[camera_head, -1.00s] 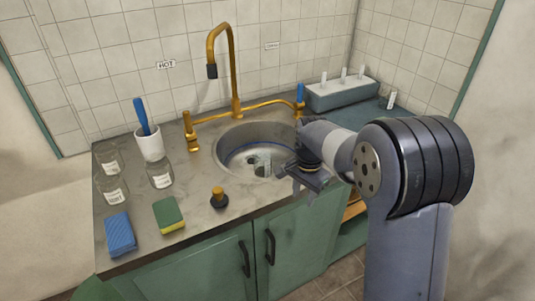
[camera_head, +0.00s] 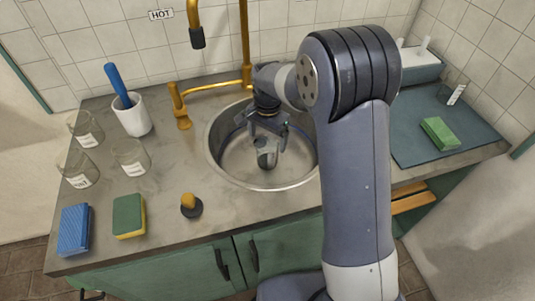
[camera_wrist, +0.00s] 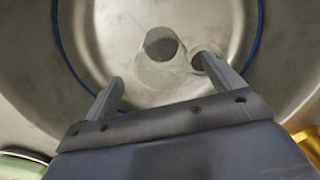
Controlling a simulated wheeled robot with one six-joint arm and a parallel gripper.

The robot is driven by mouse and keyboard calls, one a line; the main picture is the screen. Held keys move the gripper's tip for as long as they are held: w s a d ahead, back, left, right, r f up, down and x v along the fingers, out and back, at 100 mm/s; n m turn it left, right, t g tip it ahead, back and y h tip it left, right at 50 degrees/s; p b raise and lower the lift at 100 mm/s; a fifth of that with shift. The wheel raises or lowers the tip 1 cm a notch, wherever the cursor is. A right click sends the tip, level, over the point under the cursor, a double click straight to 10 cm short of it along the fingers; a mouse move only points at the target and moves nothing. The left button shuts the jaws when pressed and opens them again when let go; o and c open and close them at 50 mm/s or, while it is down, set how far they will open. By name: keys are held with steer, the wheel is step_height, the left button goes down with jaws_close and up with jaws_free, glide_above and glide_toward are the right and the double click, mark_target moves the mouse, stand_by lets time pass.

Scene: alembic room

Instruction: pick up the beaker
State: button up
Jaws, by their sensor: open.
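A clear glass beaker (camera_head: 267,157) stands in the round metal sink (camera_head: 225,165). The beaker (camera_wrist: 157,72) also shows in the wrist view, just beyond and between my fingers. My gripper (camera_head: 267,140) is open and empty over the sink, its fingers spread to either side of the beaker's upper part in the head view. In the wrist view my gripper (camera_wrist: 162,73) has its left finger apart from the beaker and its right finger close to the beaker's right side. I cannot tell whether that finger touches it.
Several labelled glass jars (camera_head: 132,155), a white cup with a blue-handled brush (camera_head: 133,115), a blue sponge (camera_head: 75,230), a green-yellow sponge (camera_head: 128,215) and a stopper (camera_head: 191,205) stand left of the sink. The brass tap (camera_head: 245,50) rises behind it.

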mark_target(267, 147)
steer(key=shift+w+f, duration=0.1)
steer(key=shift+f, duration=0.25)
step_height(267, 147, down, 5)
steer(key=shift+w, duration=0.15)
steer(key=c, duration=1.3)
steer(key=shift+r, duration=0.15)
steer(key=shift+r, duration=4.75)
steer(key=shift+r, duration=0.1)
